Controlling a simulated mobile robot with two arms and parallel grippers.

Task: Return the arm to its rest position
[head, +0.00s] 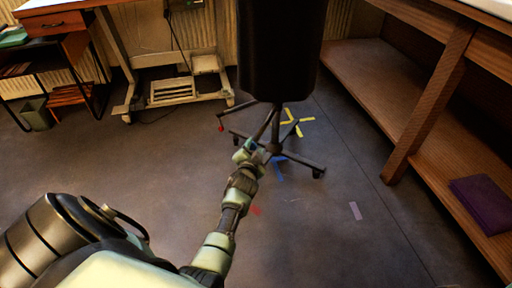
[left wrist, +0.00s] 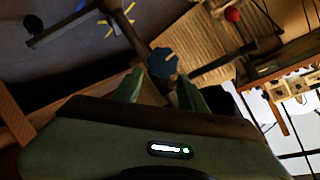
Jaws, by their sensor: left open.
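My left gripper (head: 250,152) is at the end of my outstretched left arm, in front of the wheeled base of a black chair (head: 279,45) in the head view. In the left wrist view its two green fingers (left wrist: 160,90) stand apart, so the gripper is open. A small blue thing (left wrist: 163,62) shows between or just beyond the fingertips; I cannot tell whether it touches them. The chair's dark legs cross behind the fingers there. My right gripper is not in view.
A desk (head: 60,25) stands at the back left. Yellow tape (head: 291,122) and blue tape (head: 278,168) mark the floor. The floor left of my arm is clear.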

